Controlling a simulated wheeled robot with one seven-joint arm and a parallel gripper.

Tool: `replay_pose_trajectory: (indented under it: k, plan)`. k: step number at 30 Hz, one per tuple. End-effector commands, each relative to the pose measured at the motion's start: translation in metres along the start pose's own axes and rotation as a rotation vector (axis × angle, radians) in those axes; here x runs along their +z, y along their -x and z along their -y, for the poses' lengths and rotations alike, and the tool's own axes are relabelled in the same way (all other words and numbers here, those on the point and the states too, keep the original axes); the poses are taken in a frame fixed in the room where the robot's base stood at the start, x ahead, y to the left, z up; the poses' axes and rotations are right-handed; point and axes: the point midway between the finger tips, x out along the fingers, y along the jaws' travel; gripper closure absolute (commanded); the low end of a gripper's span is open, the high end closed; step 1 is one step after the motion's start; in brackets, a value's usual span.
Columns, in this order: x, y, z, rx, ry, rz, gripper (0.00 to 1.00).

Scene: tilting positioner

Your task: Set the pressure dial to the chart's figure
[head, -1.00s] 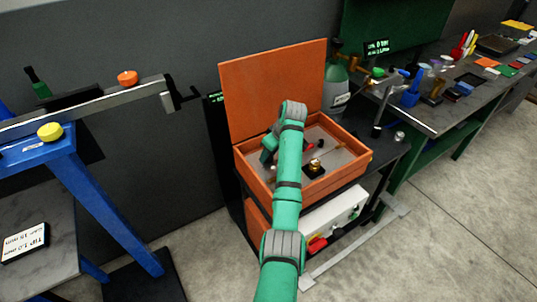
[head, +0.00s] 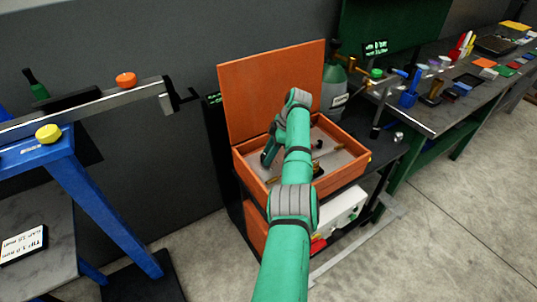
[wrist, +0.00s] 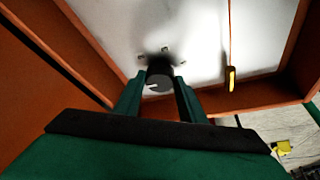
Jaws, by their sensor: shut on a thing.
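In the wrist view, a dark round knob (wrist: 160,79) with a white pointer mark sits between my fingertips; it looks like the pressure dial. The mark is on its lower left, pointing left. My gripper (wrist: 160,88) is shut on the knob. A few small marks surround it on the pale panel (wrist: 200,30), too small to read. In the head view, my gripper (head: 268,158) is low inside the orange box (head: 250,178), and the knob is hidden. A white card (head: 23,244) with dark writing lies at the left; I cannot read it surely or tell whether it is the chart.
The box's orange lid (head: 270,85) stands open behind my arm. A yellow-ended rod (wrist: 231,78) lies right of the knob. A green gas cylinder (head: 335,85) and a lit display (head: 375,48) stand behind right. The floor (head: 430,230) at right is clear.

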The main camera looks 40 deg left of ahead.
Motion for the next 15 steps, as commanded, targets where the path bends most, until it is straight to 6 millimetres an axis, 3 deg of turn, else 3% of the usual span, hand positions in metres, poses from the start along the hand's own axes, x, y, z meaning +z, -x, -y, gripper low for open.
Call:
replay_pose_trajectory:
  k: [15]
  plan:
    - [-0.0026, 0.0009, -0.0013, -0.034, 0.088, -0.002, 0.86]
